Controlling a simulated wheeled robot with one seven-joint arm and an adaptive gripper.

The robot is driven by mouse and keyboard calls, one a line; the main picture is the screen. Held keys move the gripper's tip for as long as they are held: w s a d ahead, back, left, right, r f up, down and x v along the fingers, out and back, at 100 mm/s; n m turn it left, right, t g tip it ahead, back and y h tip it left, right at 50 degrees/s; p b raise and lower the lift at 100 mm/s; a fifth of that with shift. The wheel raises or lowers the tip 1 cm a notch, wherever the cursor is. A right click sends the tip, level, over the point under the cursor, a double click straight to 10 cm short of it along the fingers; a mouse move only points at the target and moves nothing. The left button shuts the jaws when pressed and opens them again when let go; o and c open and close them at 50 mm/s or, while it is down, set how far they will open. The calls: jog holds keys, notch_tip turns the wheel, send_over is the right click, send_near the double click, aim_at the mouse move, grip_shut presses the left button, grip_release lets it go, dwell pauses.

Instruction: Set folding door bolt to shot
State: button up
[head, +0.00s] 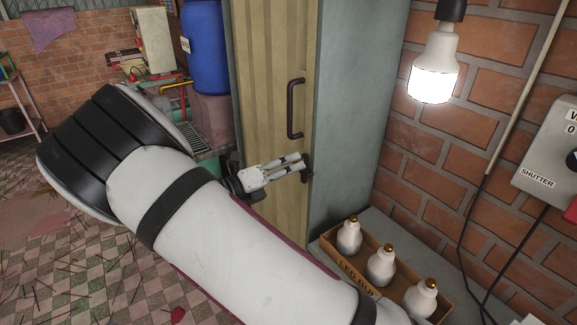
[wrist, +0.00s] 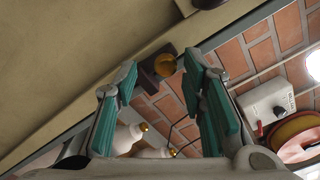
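The tan folding door (head: 262,75) stands upright in the middle of the head view, with a dark pull handle (head: 291,108). The door bolt (head: 308,170) is a small dark fitting at the door's edge below that handle, partly hidden by my fingers. In the wrist view the bolt shows a round brass knob (wrist: 165,65) on a dark mount. My gripper (head: 301,163) is at the bolt. In the wrist view my gripper (wrist: 160,76) is open, its two green-padded fingers on either side of the knob. I cannot tell whether either finger touches it.
A grey panel (head: 355,100) stands right of the door. A cardboard box (head: 345,262) of several bulbs is below it. A lit bulb (head: 433,70) hangs by the brick wall, near the shutter control box (head: 545,150). A blue barrel (head: 205,45) stands behind the door.

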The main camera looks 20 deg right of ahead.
jog(key=v, duration=1.2)
jog(key=shift+r, duration=0.1)
jog(key=s+d+r+m+g+y, duration=0.35)
jog(key=s+d+m+y, duration=0.2)
jog(key=d+m, duration=0.2)
jog(key=s+d+r+m+g+y, duration=0.3)
jog(key=s+d+r+m+y, duration=0.1)
jog(key=s+d+m, duration=0.3)
jog(key=s+r+m+t+y, duration=0.3)
jog(key=s+m+y, duration=0.1)
jog(key=s+m, duration=0.4)
jog(key=s+a+r+m+t+y, duration=0.1)
jog(key=s+r+m+t+y, duration=0.2)
jog(key=s+m, duration=0.5)
jog(key=shift+s+a+r+m+y, duration=0.3)
jog(key=shift+r+m+y, duration=0.05)
jog(key=shift+m, duration=0.6)
